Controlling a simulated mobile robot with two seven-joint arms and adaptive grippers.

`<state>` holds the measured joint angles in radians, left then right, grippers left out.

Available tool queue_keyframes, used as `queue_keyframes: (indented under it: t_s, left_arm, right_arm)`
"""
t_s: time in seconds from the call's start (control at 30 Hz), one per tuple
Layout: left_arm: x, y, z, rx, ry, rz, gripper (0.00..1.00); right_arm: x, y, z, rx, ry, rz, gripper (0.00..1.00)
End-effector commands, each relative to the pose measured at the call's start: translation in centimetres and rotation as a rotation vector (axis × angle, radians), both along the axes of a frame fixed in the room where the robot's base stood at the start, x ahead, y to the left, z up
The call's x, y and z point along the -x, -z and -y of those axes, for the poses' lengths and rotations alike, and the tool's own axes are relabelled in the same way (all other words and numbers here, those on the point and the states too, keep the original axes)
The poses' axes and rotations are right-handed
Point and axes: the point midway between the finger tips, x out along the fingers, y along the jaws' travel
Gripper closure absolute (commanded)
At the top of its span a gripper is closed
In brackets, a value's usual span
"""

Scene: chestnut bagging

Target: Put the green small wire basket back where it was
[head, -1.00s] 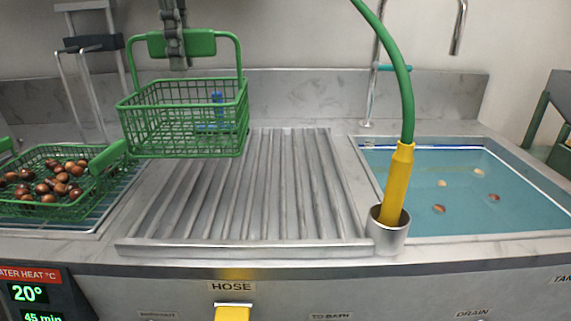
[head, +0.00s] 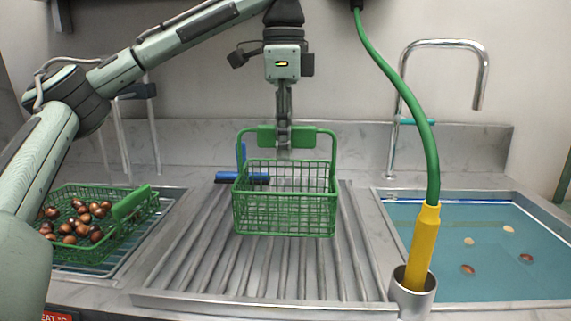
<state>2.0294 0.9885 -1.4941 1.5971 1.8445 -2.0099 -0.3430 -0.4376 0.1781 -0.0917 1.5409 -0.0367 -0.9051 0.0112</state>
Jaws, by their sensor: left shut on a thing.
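The green small wire basket (head: 285,215) is upright and looks empty, over the ribbed metal drainboard (head: 200,270) in the middle. I cannot tell whether its base touches the ribs. My left gripper (head: 284,140) is shut on the green plate at the top of the basket's handle. The left arm comes in from the left and hangs down over the basket. My right gripper is not in view.
A larger green basket of chestnuts (head: 135,202) sits in the left basin. A blue object (head: 228,178) lies behind the small basket. A yellow hose nozzle (head: 424,245) stands in a metal cup (head: 413,290). The right basin (head: 450,275) holds water with several floating pieces.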

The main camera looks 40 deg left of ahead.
Motion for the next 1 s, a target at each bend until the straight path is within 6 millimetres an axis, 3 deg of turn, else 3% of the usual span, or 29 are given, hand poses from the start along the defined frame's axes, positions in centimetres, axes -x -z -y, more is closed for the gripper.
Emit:
queue_keyframes:
  t_s: [0.17,0.4,0.7,0.73,0.8,0.87,1.0]
  left_arm:
    - [-0.2,0.9,0.2,0.001,-0.001,-0.002,1.0]
    - [-0.2,3.8,0.1,0.001,-0.002,0.001,1.0]
    - [-0.2,4.2,0.1,0.002,-0.002,0.0,1.0]
    - [-0.2,4.3,0.1,0.001,-0.002,0.0,0.83]
    - [-0.2,4.2,0.1,0.001,-0.002,0.0,0.74]
    - [-0.2,4.2,0.1,0.001,-0.002,0.0,0.67]
    - [-0.2,4.2,0.1,0.001,-0.002,0.0,0.66]
  right_arm:
    - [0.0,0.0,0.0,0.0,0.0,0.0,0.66]
    - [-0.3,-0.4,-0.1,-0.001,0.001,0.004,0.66]
    - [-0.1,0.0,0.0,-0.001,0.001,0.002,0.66]
    - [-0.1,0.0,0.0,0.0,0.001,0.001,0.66]
    - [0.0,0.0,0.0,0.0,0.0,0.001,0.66]
    - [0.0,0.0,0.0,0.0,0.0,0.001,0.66]
    - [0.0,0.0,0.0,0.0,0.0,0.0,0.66]
